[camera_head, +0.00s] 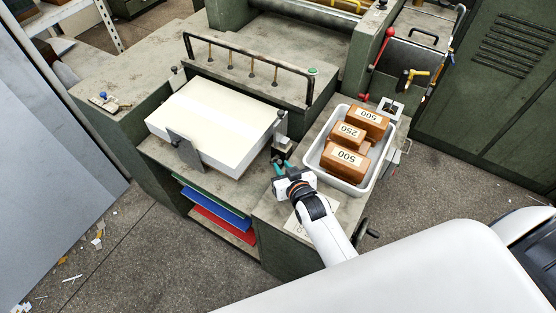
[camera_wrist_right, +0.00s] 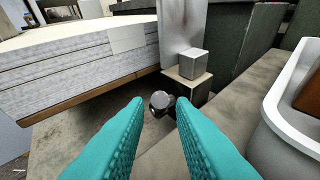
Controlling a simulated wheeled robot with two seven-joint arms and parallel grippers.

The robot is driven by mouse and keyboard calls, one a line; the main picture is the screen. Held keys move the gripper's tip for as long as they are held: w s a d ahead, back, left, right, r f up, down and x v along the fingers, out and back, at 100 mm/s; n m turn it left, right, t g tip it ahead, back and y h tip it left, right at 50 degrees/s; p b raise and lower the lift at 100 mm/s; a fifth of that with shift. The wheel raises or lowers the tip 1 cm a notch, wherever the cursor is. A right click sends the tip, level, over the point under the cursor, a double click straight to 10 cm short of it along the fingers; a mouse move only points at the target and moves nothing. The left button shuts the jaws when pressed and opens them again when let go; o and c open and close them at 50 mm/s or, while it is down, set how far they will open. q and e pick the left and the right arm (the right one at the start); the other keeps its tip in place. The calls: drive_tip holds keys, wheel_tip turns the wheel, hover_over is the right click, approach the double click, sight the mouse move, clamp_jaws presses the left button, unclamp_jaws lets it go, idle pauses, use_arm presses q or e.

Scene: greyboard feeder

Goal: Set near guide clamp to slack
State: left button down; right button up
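A guide with a grey upright plate (camera_head: 280,124) stands at the right corner of the white paper stack (camera_head: 215,118). In the right wrist view its plate (camera_wrist_right: 181,28) rises behind a small metal block (camera_wrist_right: 193,64). A round-ended dark clamp knob or lever (camera_wrist_right: 160,99) sticks out low at its base toward the camera. My right gripper (camera_head: 283,166) is just in front of this guide. Its teal fingers (camera_wrist_right: 160,112) are apart, with the round end showing in the gap beyond the tips. Nothing is held. The clamp's setting cannot be told. My left gripper is out of view.
A white tray (camera_head: 311,154) with brown blocks marked 500 and 250 stands right of my gripper; its rim (camera_wrist_right: 275,115) is close. Another plate (camera_head: 184,152) stands at the stack's front. Coloured sheets (camera_head: 217,207) lie on a lower shelf. A crank handle (camera_head: 369,233) sticks out nearby.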

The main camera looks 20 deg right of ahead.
sight(279, 163)
drive_tip(key=x, duration=0.3)
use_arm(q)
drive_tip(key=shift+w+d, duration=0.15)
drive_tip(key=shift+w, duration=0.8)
use_arm(e)
drive_tip(key=shift+w+f, duration=0.3)
drive_tip(key=shift+w, duration=0.3)
drive_tip(key=shift+c, duration=0.3)
clamp_jaws()
drive_tip(key=shift+s+f+b, duration=0.1)
drive_tip(key=shift+f+b, duration=0.2)
drive_tip(key=shift+b, duration=0.35)
drive_tip(key=shift+s+d+t, duration=0.1)
drive_tip(key=shift+t, duration=0.3)
drive_tip(key=shift+r+m, duration=0.15)
drive_tip(key=shift+m, duration=0.15)
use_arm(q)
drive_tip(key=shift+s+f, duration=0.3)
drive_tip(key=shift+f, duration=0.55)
use_arm(e)
drive_tip(key=shift+o, duration=0.3)
unclamp_jaws()
